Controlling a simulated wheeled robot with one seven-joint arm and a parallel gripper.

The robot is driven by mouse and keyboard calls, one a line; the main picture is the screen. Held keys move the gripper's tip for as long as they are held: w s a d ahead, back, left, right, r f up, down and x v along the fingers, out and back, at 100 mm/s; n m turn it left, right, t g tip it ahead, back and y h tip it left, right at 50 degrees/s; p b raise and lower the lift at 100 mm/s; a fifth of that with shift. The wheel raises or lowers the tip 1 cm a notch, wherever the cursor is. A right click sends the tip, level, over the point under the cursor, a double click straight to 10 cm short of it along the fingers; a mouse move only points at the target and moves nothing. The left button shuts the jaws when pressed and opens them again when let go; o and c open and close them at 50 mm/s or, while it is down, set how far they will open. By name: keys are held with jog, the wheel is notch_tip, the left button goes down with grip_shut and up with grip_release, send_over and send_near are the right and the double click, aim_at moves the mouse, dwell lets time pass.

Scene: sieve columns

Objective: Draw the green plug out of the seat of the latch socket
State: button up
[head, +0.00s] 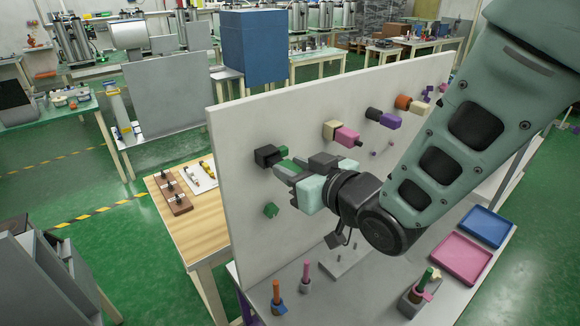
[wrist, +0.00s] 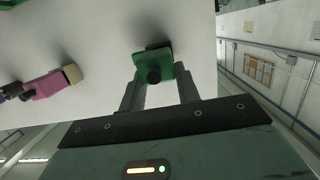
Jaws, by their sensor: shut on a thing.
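The latch socket (head: 267,156) is a black block on the upright white panel, left of my gripper in the head view. The green plug (head: 283,151) shows just right of it, partly hidden by my fingers. In the wrist view the green plug (wrist: 167,69) has a dark round knob facing me. A dark part of the socket (wrist: 158,45) shows behind it against the panel. My gripper (head: 284,169) is shut on the green plug, with one finger on each side in the wrist view. Whether the plug is still fully seated I cannot tell.
A small green block (head: 270,210) is on the panel (head: 235,200) below the socket. Pink (head: 346,137) and purple (head: 390,121) pieces stick out of the panel to the right. Pegs in holders and blue (head: 487,227) and pink (head: 461,257) trays are on the bench below.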

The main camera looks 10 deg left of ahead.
jog(key=shift+f+b+v, duration=0.15)
jog(key=shift+b+v, duration=0.05)
jog(key=shift+v, duration=0.55)
jog(key=shift+f+b+v, duration=0.1)
jog(key=shift+b+v, duration=0.1)
jog(key=shift+v, duration=0.5)
